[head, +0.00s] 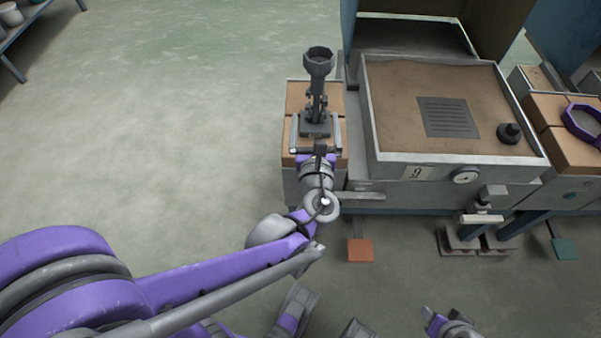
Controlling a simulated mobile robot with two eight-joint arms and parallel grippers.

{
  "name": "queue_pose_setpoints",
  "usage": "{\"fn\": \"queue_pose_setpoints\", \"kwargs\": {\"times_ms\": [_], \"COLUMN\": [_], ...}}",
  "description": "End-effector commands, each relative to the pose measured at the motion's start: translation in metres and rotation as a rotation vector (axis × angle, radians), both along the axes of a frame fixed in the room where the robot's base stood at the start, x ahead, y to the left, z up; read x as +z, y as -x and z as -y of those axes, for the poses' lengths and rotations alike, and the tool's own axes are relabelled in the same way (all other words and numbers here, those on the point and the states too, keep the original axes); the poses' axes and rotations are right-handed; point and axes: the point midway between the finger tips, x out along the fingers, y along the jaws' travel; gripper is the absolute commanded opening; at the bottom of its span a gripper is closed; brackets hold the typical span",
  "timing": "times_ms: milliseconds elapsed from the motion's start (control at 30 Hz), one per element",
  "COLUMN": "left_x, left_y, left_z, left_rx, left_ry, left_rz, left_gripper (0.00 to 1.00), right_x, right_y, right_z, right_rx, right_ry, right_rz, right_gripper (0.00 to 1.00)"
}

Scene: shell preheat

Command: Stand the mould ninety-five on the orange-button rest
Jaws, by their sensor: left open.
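A dark grey mould (318,62) with a wide cup-shaped top stands upright on the brick-topped rest (298,95) left of the big sand-topped unit. I cannot read a number on it. An orange square button (361,250) lies on the floor just below and right of this rest. My left gripper (317,134) is open at the front of the rest, its two fingers on either side of the mould's foot. I cannot tell whether they touch it. My right gripper is not clearly in view.
The sand-topped unit (400,110) has a grille, a dark knob-like piece (509,133) and a gauge (466,177). Another brick-topped rest (575,150) at right holds a purple ring-shaped thing (583,122); a teal button (565,249) lies below it. Floor at left is clear.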

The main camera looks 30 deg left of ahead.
Motion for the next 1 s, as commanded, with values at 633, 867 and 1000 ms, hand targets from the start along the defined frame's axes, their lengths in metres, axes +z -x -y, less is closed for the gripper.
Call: {"fn": "queue_pose_setpoints", "kwargs": {"times_ms": [633,867,1000], "left_x": [-0.13,-0.134,-0.134], "left_y": [0.176,0.198,0.199], "left_z": [0.03,0.069,0.073], "left_rx": [1.176,1.496,1.525], "left_ry": [1.992,2.236,2.255], "left_rz": [0.516,0.609,0.616], "left_gripper": [1.0,1.0,1.0], "right_x": [0.0,0.0,0.0], "right_y": [0.0,0.0,0.0], "right_z": [0.0,0.0,0.0], "right_rx": [0.0,0.0,0.0], "right_ry": [0.0,0.0,0.0], "right_rz": [0.0,0.0,0.0], "right_gripper": [0.5,0.5,0.5]}}
